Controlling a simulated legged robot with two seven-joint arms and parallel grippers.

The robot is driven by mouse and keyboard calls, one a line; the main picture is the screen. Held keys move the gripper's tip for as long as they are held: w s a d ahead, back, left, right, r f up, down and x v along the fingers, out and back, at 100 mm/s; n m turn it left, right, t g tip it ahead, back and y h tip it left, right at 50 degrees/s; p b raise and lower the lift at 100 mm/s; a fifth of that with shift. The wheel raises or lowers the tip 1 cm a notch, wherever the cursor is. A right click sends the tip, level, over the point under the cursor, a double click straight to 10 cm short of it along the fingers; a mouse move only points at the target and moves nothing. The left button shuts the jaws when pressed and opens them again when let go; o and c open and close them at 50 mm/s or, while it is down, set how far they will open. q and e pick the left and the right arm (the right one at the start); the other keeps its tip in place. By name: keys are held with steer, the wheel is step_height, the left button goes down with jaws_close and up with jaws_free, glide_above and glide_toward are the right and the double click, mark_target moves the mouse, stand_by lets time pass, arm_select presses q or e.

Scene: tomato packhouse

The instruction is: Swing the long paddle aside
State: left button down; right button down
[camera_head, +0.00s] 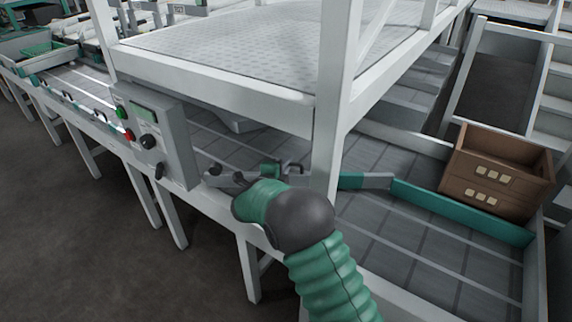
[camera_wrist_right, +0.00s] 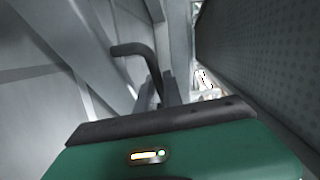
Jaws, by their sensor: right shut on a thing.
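The long paddle (camera_head: 455,210) is a low teal and grey bar. It lies slantwise over the grey belt, from behind the white post toward the right side rail, passing in front of the brown crate. A dark bracket (camera_head: 292,168) shows at its near end, left of the post. My right gripper (camera_head: 222,179) is beside the frame, between the control box and the post. In the wrist view its fingers (camera_wrist_right: 164,88) are shut on a dark bent handle (camera_wrist_right: 135,50). How the handle joins the paddle is hidden. My left gripper is not in view.
A grey control box (camera_head: 170,140) with buttons and a knob stands close left of my right gripper. A brown crate (camera_head: 498,175) sits behind the paddle. The belt (camera_head: 400,245) before the paddle is clear.

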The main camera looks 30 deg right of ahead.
steer(key=shift+s+a+f, duration=0.1)
steer(key=shift+f, duration=0.15)
steer(key=s+a+m+g+h+p, duration=0.2)
steer(key=s+a+m+g+p, duration=0.2)
steer(key=s+a+m+g, duration=0.2)
steer(key=s+a+g, duration=0.2)
steer(key=a+g, duration=0.1)
steer(key=a, duration=0.1)
steer(key=shift+s+m+h+p, duration=0.15)
steer(key=shift+m+h+p, duration=0.15)
steer(key=shift+m+p, duration=0.1)
steer(key=shift+f, duration=0.1)
steer(key=c, duration=1.5)
jaws_free()
steer(key=shift+a, duration=0.15)
steer(key=shift+c, duration=0.2)
steer(key=shift+o, duration=0.2)
steer(key=shift+r, duration=0.2)
